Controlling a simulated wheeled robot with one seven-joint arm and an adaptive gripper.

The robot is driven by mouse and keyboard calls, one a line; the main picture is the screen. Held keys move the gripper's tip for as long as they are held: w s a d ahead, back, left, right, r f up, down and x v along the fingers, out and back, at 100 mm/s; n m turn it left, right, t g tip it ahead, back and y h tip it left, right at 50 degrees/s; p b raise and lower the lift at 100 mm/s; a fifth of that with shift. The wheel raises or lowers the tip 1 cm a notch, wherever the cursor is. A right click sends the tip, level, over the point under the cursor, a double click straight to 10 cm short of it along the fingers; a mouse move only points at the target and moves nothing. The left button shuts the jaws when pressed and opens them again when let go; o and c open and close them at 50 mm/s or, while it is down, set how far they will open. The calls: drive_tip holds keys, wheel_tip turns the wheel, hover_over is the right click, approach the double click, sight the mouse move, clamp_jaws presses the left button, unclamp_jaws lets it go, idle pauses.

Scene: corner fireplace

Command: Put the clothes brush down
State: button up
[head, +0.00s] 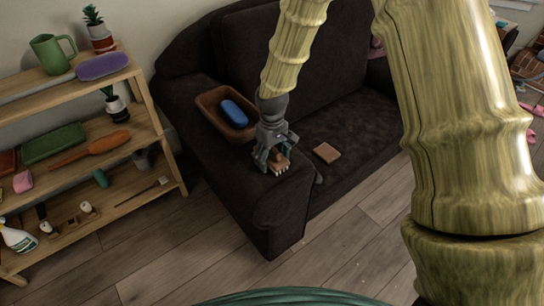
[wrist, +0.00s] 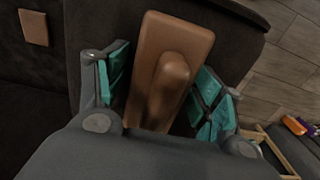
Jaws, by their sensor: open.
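The clothes brush (wrist: 173,65) is a brown wooden block with a raised rounded grip, seen from above in the wrist view. In the head view the brush (head: 279,160) is small and partly hidden by the fingers, at the front part of the dark sofa's arm (head: 276,200). It appears to rest on the sofa arm, though its underside is hard to see. My gripper (head: 273,158) is open around it. In the wrist view its teal finger pads stand on both sides of the brush, with narrow gaps showing.
A brown tray (head: 207,101) holding a blue object (head: 234,112) sits farther back on the sofa arm. A flat brown square (head: 326,152) lies on the seat. A wooden shelf (head: 165,152) with several items stands at left. Floor (head: 345,245) in front is clear.

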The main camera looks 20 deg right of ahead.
wheel_tip(320, 180, up, 12)
drive_tip(key=shift+r+p, duration=0.15)
drive_tip(key=shift+p, duration=0.65)
